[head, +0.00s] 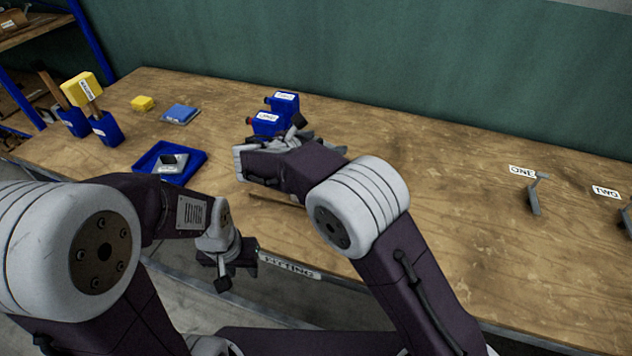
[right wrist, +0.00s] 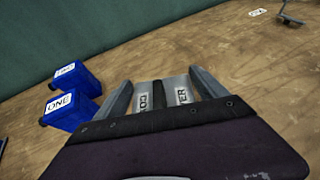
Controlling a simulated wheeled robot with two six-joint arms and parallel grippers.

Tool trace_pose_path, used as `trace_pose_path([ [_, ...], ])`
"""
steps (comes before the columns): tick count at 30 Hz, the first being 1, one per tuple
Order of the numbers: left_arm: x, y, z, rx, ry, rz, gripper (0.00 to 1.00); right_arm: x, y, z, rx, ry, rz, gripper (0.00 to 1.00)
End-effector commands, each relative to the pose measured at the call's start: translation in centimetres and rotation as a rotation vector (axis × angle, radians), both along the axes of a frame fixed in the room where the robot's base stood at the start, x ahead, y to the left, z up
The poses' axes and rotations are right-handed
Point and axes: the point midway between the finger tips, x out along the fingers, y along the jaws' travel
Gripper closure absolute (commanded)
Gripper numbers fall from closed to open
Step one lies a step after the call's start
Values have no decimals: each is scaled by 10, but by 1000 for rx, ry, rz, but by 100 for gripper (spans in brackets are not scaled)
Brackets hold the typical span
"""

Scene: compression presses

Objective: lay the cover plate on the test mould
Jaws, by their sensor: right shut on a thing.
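In the right wrist view, a pale grey plate lettered in part like COVER (right wrist: 180,92) sits between the fingers of my right gripper (right wrist: 166,88); a dark strip crosses its middle. The gripper is shut on it. In the head view my right gripper (head: 300,138) is over the table beside two blue boxes, and the plate is mostly hidden. My left gripper (head: 228,272) hangs empty-looking near the table's front edge; its jaw opening is unclear. A small grey block with a dark top (head: 173,162) lies in a blue tray (head: 196,165). I cannot make out which thing is the test mould.
Blue boxes (head: 267,123) stand just left of my right gripper, one marked ONE (right wrist: 62,107). At left are blue holders (head: 106,130), a yellow-headed tool (head: 82,88), a yellow block (head: 143,103) and a blue pad (head: 180,114). The middle right of the table is clear up to a lever (head: 534,195).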

Motion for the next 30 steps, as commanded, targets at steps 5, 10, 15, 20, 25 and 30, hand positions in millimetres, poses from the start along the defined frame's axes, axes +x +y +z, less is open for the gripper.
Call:
trace_pose_path([
  [5, 0, 0, -8, 0, 0, 0, 64, 0, -1, -43, -4, 4, -1, 78],
  [10, 0, 0, -9, 0, 0, 0, 64, 0, -1, -59, -2, 2, -1, 78],
  [15, 0, 0, -11, 0, 0, 0, 64, 0, -1, -69, -2, 2, -1, 78],
  [20, 0, 0, -14, 0, 0, 0, 64, 0, -1, -96, -3, 2, -1, 78],
  [25, 0, 0, -14, 0, 0, 0, 64, 0, -1, -96, -1, 1, -2, 78],
  [30, 0, 0, -16, 0, 0, 0, 64, 0, -1, -100, -1, 1, -2, 78],
])
